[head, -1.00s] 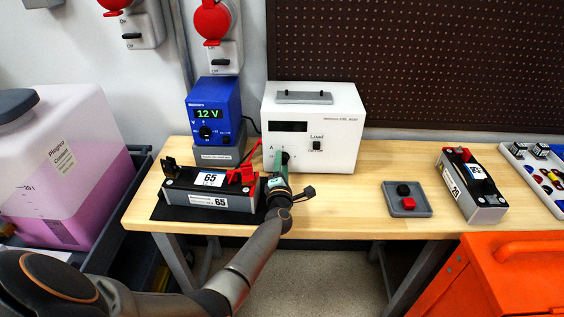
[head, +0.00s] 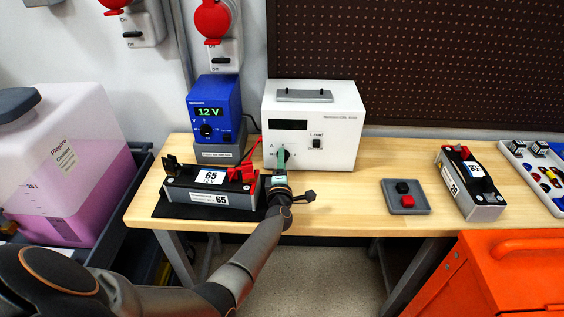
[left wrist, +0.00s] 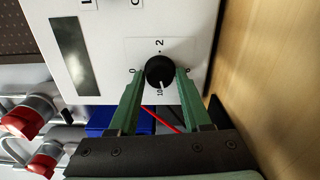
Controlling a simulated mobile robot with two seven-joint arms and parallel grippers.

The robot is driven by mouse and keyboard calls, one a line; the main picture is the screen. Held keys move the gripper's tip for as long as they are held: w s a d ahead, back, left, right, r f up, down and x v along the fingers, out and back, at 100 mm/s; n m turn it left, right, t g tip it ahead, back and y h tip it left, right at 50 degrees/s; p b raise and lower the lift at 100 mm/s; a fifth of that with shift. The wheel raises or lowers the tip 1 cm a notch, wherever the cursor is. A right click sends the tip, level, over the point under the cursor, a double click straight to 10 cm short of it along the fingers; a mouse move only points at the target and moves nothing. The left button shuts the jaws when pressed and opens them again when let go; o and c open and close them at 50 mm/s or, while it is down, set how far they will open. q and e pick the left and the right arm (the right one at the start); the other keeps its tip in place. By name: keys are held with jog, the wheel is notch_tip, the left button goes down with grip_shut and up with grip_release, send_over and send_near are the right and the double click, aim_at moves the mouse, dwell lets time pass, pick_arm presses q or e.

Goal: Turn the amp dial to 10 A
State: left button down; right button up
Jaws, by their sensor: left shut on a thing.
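The black amp dial (left wrist: 160,70) is on the front of the white load unit (head: 345,140). The left wrist view shows a rotated scale with 0 on the left, 2 at the top and 10 at the bottom. The dial's white pointer mark points down, towards the 10. My left gripper (head: 281,153) is at the lower left of the unit's front, its green fingers on opposite sides of the dial and shut on it. In the head view the fingers mostly hide the dial. My right gripper is not in view.
A blue 12 V supply (head: 214,108) stands left of the load unit. A battery module (head: 210,190) marked 65 lies close to the left of my gripper. The bench between is clear.

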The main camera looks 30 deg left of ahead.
pick_arm(q)
jog(key=shift+f, duration=0.1)
jog(key=shift+c, duration=1.8)
grip_release()
jog(key=p+v, duration=0.3)
jog(key=v, duration=0.3)
jog(key=shift+s+d+p, duration=0.1)
jog(key=shift+s+p, duration=0.15)
jog(key=shift+p, duration=0.15)
jog(key=shift+s+d, duration=0.3)
jog(key=shift+s, duration=0.15)
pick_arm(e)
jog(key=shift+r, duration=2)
